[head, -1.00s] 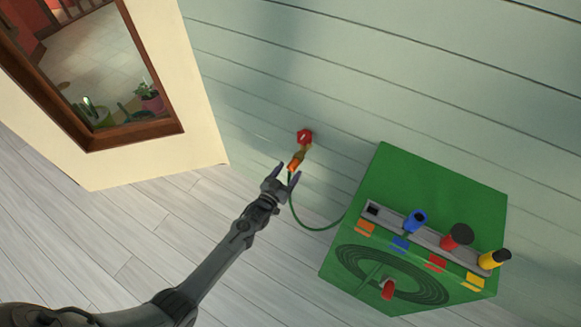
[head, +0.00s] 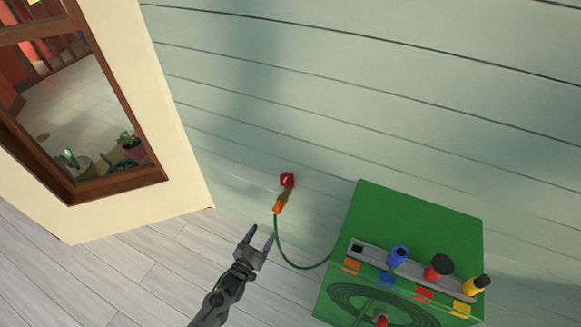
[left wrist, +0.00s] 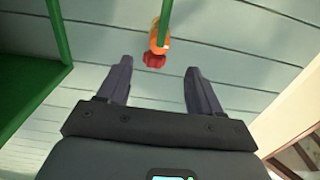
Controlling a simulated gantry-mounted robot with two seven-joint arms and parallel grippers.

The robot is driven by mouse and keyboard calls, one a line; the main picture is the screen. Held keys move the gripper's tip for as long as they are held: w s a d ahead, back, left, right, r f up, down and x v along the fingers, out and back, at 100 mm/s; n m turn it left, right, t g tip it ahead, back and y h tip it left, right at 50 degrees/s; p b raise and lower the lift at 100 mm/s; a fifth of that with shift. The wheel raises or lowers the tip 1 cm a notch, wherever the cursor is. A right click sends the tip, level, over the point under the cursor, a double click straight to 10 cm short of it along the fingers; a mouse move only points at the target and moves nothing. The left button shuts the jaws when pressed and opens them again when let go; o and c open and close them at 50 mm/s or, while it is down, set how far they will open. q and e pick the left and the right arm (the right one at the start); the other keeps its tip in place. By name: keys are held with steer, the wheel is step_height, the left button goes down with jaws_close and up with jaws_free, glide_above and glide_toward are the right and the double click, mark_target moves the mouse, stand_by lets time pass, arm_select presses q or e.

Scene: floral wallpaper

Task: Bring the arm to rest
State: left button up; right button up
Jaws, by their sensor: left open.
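My left gripper (head: 261,235) is open and empty, in front of the wall and to the lower left of the orange connector (head: 278,206). The connector is on the end of a green hose (head: 282,257) and meets the brass tap with a red handle (head: 287,180) on the wall. In the left wrist view, the open fingers (left wrist: 160,66) point toward the red handle (left wrist: 153,60) and orange connector (left wrist: 158,36), with a gap between. My right gripper is not in view.
A green box (head: 420,214) stands at the lower right, with a rack of blue, red-and-black and yellow fittings and a coiled-hose drawing on its front. The hose runs to it. A cream wall with a brown-framed window (head: 112,190) is at left. The plank floor (head: 130,270) between is clear.

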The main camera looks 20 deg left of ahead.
arm_select(q)
steer(key=s+d+r+m+g+h+p, duration=0.1)
steer(key=s+d+r+g+p, duration=0.2)
steer(key=s+r+p, duration=0.55)
steer(key=s+d+r+g+p, duration=0.35)
steer(key=s+r+p, duration=0.2)
steer(key=r, duration=0.65)
steer(key=s+r+m+g+p, duration=0.1)
steer(key=s+r+g, duration=0.65)
steer(key=s, duration=0.45)
step_height(320, 180, up, 37)
steer(key=p, duration=3.7)
steer(key=shift+d+y+p, duration=0.25)
steer(key=shift+y+p, duration=0.1)
steer(key=shift+y, duration=0.05)
steer(key=shift+w+f, duration=0.1)
steer(key=shift+f, duration=0.15)
step_height(320, 180, down, 52)
steer(key=b, duration=5.2)
